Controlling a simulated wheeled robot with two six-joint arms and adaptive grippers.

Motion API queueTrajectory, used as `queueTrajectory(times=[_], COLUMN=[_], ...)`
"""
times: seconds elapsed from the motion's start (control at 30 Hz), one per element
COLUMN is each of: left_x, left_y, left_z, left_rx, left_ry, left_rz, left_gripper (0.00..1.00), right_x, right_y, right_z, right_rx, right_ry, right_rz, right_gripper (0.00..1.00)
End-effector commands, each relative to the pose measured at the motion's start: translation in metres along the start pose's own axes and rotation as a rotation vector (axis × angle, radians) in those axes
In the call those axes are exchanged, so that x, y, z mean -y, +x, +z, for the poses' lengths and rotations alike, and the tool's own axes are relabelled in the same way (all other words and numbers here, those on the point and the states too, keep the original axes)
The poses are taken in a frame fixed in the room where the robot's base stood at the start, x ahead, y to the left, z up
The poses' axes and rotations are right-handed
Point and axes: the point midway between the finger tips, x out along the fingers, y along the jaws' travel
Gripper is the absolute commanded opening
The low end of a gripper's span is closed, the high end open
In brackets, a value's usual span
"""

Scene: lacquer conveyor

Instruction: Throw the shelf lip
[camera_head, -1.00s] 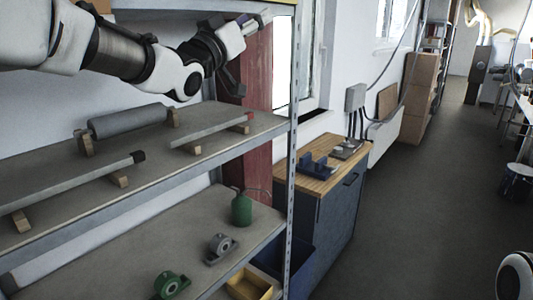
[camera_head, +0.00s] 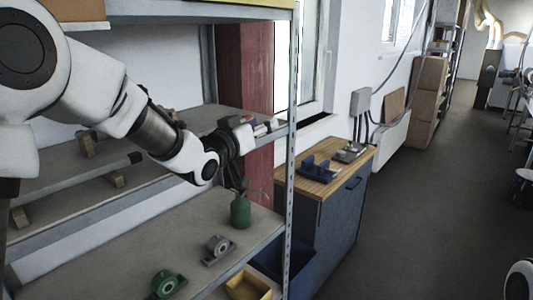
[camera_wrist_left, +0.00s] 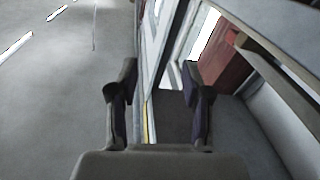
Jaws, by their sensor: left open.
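The metal shelving has a grey front lip on its middle shelf (camera_head: 100,205) and another on its lower shelf (camera_head: 238,262). My left gripper (camera_head: 239,182) hangs downward at the right end of the shelving, just above or in front of the green bottle; its exact depth is unclear. My left arm hides part of the middle shelf and its lip. In the left wrist view, the left gripper (camera_wrist_left: 158,95) has its two dark fingers spread apart with nothing between them. My right gripper is not in view.
A green bottle (camera_head: 240,212), a grey bearing block (camera_head: 218,249) and a green one (camera_head: 166,284) stand on the lower shelf. An upright post (camera_head: 291,180) bounds the shelving on the right. Beyond is a wood-topped cabinet (camera_head: 338,215). Open floor (camera_head: 425,220) lies right.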

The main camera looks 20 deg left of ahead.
Motion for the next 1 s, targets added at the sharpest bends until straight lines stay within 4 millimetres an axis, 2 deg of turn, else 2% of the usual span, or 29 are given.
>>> queueTrajectory(times=[0.1, 0.3, 0.87, 0.97, 1.0], left_x=[0.006, 0.013, 0.016, 0.022, 0.027], left_y=[0.0, -0.001, -0.002, 0.0, 0.0], left_z=[0.028, 0.059, 0.069, 0.098, 0.12], left_rx=[0.048, 0.103, 0.119, 0.163, 0.196], left_ry=[-0.006, -0.011, -0.013, -0.022, -0.027], left_rz=[-0.018, -0.037, -0.043, -0.052, -0.059], left_gripper=[0.49, 0.49, 0.49, 0.49, 0.49], right_x=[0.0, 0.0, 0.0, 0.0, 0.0], right_y=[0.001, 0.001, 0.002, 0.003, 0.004], right_z=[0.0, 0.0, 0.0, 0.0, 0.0], right_rx=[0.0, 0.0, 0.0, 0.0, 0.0], right_ry=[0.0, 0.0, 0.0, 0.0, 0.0], right_rz=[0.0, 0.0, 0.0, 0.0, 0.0], right_gripper=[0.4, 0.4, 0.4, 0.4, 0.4])
